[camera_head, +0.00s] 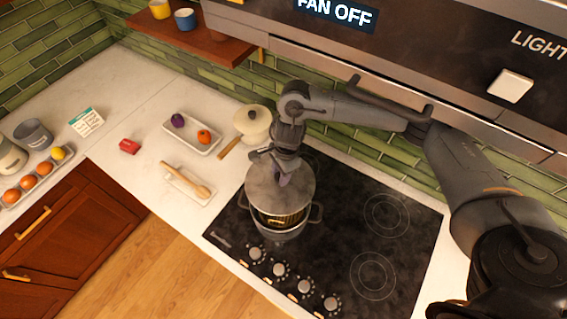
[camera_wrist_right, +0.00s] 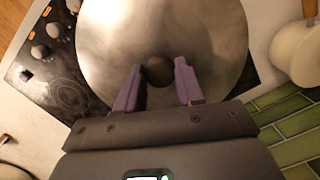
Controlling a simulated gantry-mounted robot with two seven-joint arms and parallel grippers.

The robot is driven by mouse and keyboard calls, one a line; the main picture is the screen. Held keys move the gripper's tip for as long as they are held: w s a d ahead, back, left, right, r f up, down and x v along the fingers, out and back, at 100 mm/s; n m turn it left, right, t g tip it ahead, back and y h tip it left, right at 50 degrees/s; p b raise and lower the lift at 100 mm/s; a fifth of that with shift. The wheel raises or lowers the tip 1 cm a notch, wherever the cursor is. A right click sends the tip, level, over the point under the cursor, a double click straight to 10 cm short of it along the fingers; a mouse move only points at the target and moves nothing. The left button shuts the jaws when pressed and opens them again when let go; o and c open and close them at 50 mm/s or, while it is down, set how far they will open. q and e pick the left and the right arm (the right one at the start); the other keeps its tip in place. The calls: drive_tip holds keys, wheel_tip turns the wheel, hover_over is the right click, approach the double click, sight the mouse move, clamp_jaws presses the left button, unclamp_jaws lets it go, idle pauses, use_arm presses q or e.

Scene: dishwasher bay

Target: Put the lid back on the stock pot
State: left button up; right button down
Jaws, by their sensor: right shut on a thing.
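The stock pot (camera_head: 279,235) is a grey metal pot with two side handles, standing on the front left of the black cooktop. Its round metal lid (camera_head: 295,195) is over the pot, set toward the back. A gap at the front shows something yellowish inside the pot. In the right wrist view the lid (camera_wrist_right: 205,30) fills the upper middle. My right gripper (camera_head: 284,176) is shut on the lid's dark knob (camera_wrist_right: 159,71), with a purple finger on each side. The pot is hidden beneath the lid in the wrist view. My left gripper is not in view.
A cream lidded pot (camera_head: 253,122) stands behind left of the stock pot. The cooktop's right side (camera_head: 385,240) is clear; the hood hangs above.

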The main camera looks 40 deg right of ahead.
sight(281, 190)
drive_tip(key=shift+a+r+p, duration=0.2)
drive_tip(key=shift+a+p, duration=0.1)
drive_tip(key=shift+a, duration=0.35)
drive_tip(key=shift+s+a+f, duration=0.1)
drive_tip(key=shift+s+a, duration=0.15)
drive_tip(key=shift+a, duration=0.05)
drive_tip(key=shift+s+a+f+p, duration=0.2)
drive_tip(key=shift+s+f+p, duration=0.1)
drive_tip(key=shift+s+p, duration=0.4)
drive_tip(key=shift+s+f, duration=0.2)
drive_tip(key=shift+f, duration=0.05)
drive_tip(key=shift+f+b, duration=1.2)
drive_tip(key=shift+f, duration=0.8)
drive_tip(key=shift+f+b, duration=0.45)
drive_tip(key=shift+f, duration=0.05)
drive_tip(key=shift+f+b, duration=0.6)
drive_tip(key=shift+b, duration=0.1)
